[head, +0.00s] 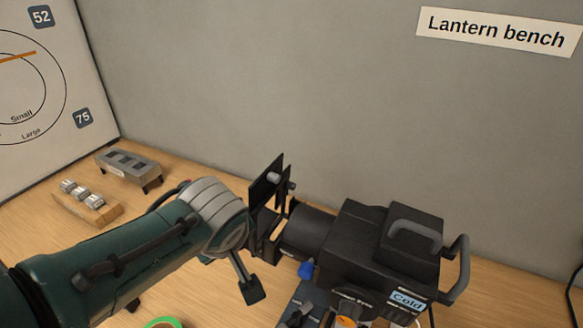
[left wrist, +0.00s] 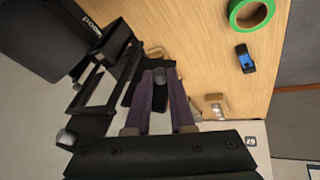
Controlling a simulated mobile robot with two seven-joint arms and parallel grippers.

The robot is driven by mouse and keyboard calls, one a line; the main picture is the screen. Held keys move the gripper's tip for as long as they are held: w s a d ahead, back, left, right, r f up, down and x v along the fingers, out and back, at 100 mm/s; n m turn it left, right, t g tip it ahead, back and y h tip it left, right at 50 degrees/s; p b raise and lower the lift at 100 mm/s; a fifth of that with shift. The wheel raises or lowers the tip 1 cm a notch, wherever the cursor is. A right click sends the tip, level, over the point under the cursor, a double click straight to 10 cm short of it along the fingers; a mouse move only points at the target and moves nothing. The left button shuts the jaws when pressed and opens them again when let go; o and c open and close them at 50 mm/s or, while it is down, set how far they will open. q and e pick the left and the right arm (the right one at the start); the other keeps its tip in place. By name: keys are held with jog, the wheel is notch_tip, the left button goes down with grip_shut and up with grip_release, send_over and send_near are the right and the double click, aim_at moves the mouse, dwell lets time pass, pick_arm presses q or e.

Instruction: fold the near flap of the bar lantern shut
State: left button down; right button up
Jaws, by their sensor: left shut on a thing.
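The bar lantern (head: 375,245) is a black box with a short barrel, lying on the bench in the head view. It also shows at the upper left of the left wrist view (left wrist: 40,35). Black flaps (head: 264,186) stand at its front end. In the left wrist view, my left gripper (left wrist: 160,82) has its fingers closed around the grey knob (left wrist: 158,74) of the near flap (left wrist: 133,86). My left wrist hides the fingertips in the head view. A second flap with a grey knob (left wrist: 67,137) is beside the fingers, to the left. My right gripper is not in view.
A grey block with slots (head: 128,168) and a wooden block with metal pieces (head: 88,202) stand at the back left. A green tape roll (left wrist: 250,12) and a small blue-and-black object (left wrist: 245,58) lie on the bench. A grey wall (head: 300,90) stands behind.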

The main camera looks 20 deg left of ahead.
pick_arm(q)
jog(key=shift+w+d+f+n+g+y+b, duration=0.1)
jog(key=shift+d+n+g+y+b, duration=0.25)
jog(key=shift+n+b, duration=0.7)
jog(key=shift+w+d+f+n+g+y+b, duration=0.1)
jog(key=shift+d+n+g+y+b, duration=0.3)
jog(key=shift+n+b, duration=0.6)
jog(key=shift+w+d+n+g+y+b, duration=0.2)
jog(key=shift+d+n+b, duration=0.4)
jog(key=shift+b, duration=0.7)
jog(key=shift+s+a, duration=0.1)
jog(key=shift+a, duration=0.05)
jog(key=c, duration=0.8)
grip_release()
jog(key=shift+o, duration=0.2)
jog(key=shift+r, duration=0.15)
